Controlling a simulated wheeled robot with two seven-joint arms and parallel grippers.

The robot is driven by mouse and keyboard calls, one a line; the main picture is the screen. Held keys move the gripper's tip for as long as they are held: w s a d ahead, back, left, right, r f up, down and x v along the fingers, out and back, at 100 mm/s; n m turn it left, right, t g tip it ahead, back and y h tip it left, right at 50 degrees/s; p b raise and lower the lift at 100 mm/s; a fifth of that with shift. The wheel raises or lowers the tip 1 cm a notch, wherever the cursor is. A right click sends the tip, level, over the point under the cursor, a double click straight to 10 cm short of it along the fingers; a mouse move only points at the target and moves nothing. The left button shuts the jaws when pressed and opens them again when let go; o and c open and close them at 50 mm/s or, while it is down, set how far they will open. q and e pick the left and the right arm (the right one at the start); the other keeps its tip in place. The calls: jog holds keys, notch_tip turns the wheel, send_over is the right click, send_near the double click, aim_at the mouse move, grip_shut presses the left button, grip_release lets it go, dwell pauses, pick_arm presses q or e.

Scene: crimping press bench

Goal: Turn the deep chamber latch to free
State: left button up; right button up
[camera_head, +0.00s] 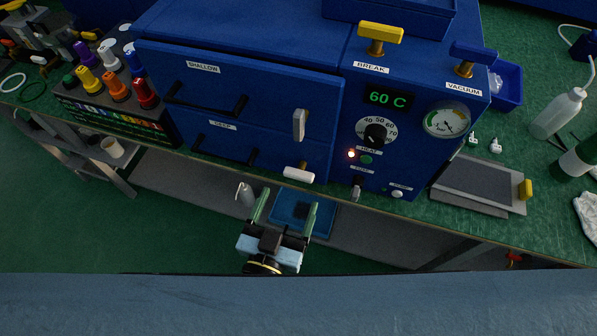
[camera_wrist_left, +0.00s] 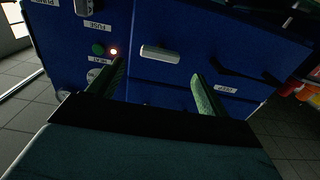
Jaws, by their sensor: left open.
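The deep chamber latch (camera_head: 299,174) is a pale bar lying nearly horizontal near the right edge of the DEEP drawer front (camera_head: 229,147) on the blue machine. It also shows in the left wrist view (camera_wrist_left: 160,53), where the picture looks upside down. My left gripper (camera_head: 287,203) is open and empty. Its green fingers point toward the machine, with the latch beyond and between the fingertips in the left wrist view (camera_wrist_left: 158,72). I see no contact with the latch. My right gripper is not in view.
The shallow chamber latch (camera_head: 299,125) stands upright above. Dark drawer handles (camera_head: 240,105) lie to the left. The heat dial (camera_head: 375,134), a lit lamp (camera_head: 351,154) and a switch (camera_head: 357,188) are to the right. A blue tray (camera_head: 318,222) lies below.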

aim_at(297, 178)
pick_arm(q)
jog(key=x, duration=0.7)
jog(key=shift+w, duration=0.3)
jog(key=shift+c, duration=0.5)
jog(key=shift+f, duration=0.1)
jog(key=c, duration=0.9)
